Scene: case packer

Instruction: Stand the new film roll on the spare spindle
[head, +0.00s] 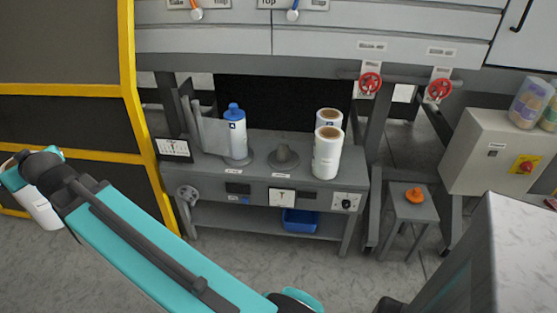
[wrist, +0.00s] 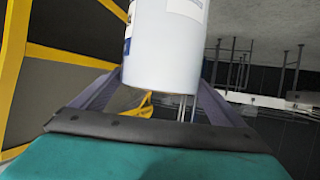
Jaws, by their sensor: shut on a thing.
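My gripper (head: 24,170) is at the far left of the head view, well away from the bench. It is shut on a white film roll (head: 42,211), which hangs tilted in the air. The wrist view shows the roll (wrist: 165,48) between the two fingers, its upper part out of the picture. On the bench, a bare grey spindle (head: 285,155) with a round base stands in the middle. To its left, a white roll with a blue cap (head: 236,136) stands upright on another round base. The small bench labels are unreadable.
Two white rolls with brown cores stand close to the spindle's right, a front one (head: 326,155) and a rear one (head: 329,118). A grey upright plate (head: 209,133) stands left of the capped roll. A yellow frame (head: 140,110) lies between my gripper and the bench (head: 270,177).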

